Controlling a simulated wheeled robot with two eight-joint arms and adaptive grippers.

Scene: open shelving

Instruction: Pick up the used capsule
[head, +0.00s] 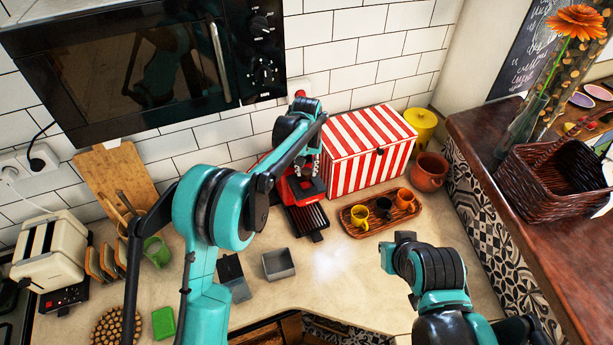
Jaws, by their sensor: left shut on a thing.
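My left gripper (309,166) reaches down over the upper part of the red coffee machine (290,185), beside the striped box. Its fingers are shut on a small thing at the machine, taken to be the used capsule. The capsule is too small and too covered by the fingers to make out. The machine's black drip tray (308,219) sticks out toward the front, with nothing on it.
A red-and-white striped box (366,150) stands right of the machine. A wooden tray (349,222) with yellow, black and orange cups is in front of it. An open grey container (278,265) sits front left. The microwave (150,65) hangs above left. Counter between tray and container is clear.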

